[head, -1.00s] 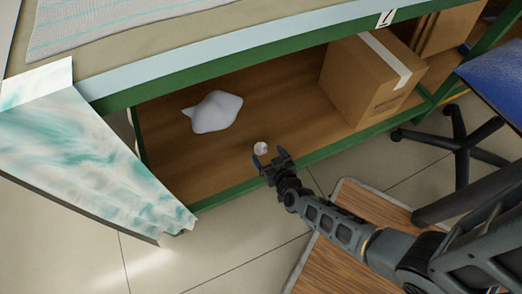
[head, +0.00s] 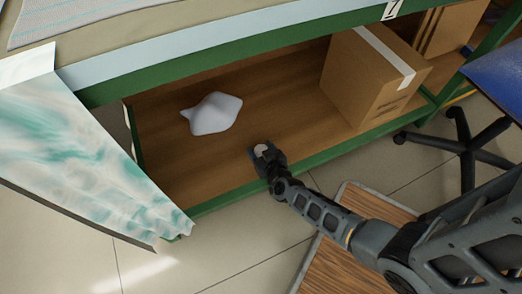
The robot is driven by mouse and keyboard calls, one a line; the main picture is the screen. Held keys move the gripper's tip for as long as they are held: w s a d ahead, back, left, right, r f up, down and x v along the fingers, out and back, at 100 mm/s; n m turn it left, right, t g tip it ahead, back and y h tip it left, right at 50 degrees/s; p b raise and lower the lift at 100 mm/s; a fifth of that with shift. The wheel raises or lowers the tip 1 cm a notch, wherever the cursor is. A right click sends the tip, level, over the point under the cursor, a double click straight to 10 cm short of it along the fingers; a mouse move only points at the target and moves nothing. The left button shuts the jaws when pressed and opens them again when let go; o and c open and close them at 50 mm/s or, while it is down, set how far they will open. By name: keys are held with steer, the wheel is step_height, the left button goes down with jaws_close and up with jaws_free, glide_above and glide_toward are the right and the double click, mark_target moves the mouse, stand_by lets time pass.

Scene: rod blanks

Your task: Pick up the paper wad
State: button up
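The paper wad (head: 261,149) is a small whitish ball on the brown lower shelf (head: 200,165) of the green-framed bench, near the shelf's front edge. My gripper (head: 262,152) reaches in over that edge from the lower right. Its dark fingers are around the wad, one on each side, and hide part of it. The gap between fingers and wad is too small to make out, so I cannot tell whether they grip it.
A larger pale crumpled object (head: 213,114) lies deeper on the shelf. A cardboard box (head: 370,78) stands at the right. A white-and-teal sheet (head: 75,150) hangs at the left. A blue chair (head: 500,72) stands at far right.

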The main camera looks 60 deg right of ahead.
steer(key=c, duration=0.6)
steer(key=shift+r, duration=0.15)
